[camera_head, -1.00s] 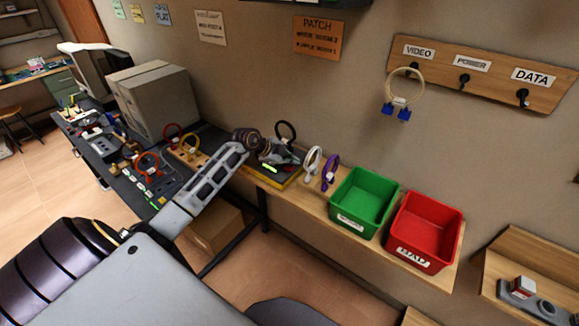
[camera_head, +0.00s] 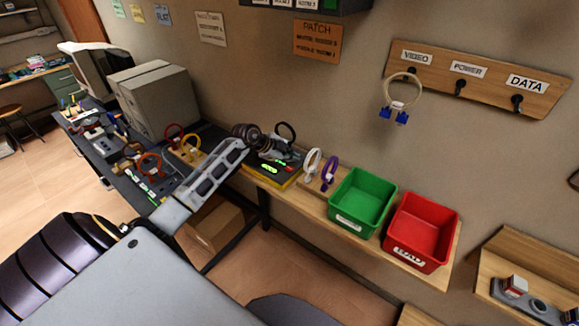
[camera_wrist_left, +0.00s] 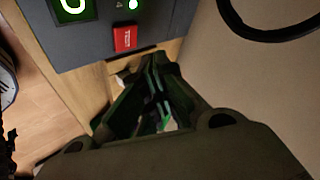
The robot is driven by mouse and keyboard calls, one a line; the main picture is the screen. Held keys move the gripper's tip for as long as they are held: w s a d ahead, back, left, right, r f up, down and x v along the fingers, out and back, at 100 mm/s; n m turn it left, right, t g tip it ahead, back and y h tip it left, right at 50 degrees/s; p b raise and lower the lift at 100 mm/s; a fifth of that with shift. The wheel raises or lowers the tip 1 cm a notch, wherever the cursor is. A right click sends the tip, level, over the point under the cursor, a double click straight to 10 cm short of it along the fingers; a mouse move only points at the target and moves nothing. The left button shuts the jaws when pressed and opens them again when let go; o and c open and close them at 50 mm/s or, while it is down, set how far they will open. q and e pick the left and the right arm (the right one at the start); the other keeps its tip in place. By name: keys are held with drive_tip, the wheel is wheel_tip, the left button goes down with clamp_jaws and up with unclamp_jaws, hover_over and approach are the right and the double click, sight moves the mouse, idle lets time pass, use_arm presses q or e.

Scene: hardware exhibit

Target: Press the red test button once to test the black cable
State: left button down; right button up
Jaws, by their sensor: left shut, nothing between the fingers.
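The tester, a dark box with a yellow base (camera_head: 262,175), sits on the bench in the head view. Its dark panel (camera_wrist_left: 165,22) fills the top of the left wrist view, with a lit green display (camera_wrist_left: 73,8) and a small green light. The red test button (camera_wrist_left: 125,38) is near the panel's edge. The black cable (camera_head: 286,128) stands as a loop behind my left gripper (camera_head: 291,155); a black loop (camera_wrist_left: 265,32) also shows in the wrist view. Contact is unclear.
White (camera_head: 313,160) and purple (camera_head: 329,172) cable loops stand right of the tester. Green (camera_head: 352,220) and red (camera_head: 408,256) bins follow along the shelf. Orange and other loops stand to the left. A hook board (camera_head: 545,97) hangs on the wall.

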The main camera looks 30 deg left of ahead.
use_arm(q)
drive_tip(key=shift+r+p, duration=0.6)
drive_tip(key=shift+r, duration=0.8)
